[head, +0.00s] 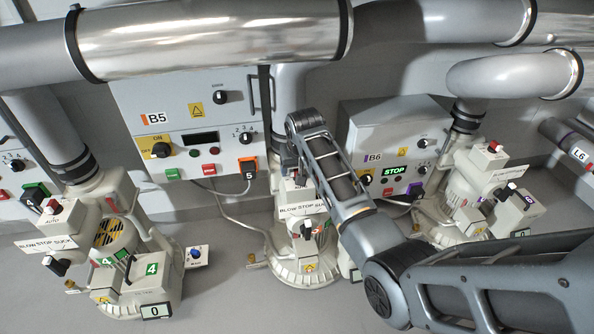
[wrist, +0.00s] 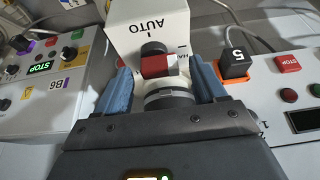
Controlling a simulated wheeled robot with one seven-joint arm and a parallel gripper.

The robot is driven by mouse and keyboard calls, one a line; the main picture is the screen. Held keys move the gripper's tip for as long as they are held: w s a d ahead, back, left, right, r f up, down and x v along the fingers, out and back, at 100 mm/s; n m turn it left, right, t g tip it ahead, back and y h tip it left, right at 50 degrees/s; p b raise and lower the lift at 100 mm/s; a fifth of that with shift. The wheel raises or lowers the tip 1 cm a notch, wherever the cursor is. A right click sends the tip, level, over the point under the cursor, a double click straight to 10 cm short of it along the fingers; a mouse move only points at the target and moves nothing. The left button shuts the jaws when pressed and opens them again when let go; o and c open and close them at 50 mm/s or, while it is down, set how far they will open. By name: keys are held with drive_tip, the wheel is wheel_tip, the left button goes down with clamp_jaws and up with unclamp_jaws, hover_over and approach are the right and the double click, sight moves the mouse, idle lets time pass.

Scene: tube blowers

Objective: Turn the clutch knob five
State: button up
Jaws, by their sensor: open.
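In the wrist view, a knob with a red and dark grip (wrist: 156,66) on a pale ringed base stands in front of a white box (wrist: 140,24) marked AUTO. A second marking beside it is partly covered. My gripper (wrist: 161,80) is open, with its blue fingers on either side of the knob and its base. I cannot tell whether the fingers touch it. In the head view, my gripper (head: 291,158) is over the top of the middle blower (head: 290,262), and the arm hides part of it. No clutch label is readable on the knob.
The B5 panel (head: 170,95), with an orange-and-black 5 block (head: 248,168), is behind and left. The B6 panel (head: 365,125) is at right. Blower 4 (head: 140,285) stands at left and another blower (head: 462,195) at right. Large pipes (head: 210,35) run overhead.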

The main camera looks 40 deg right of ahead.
drive_tip(key=shift+f, duration=0.25)
drive_tip(key=c, duration=1.1)
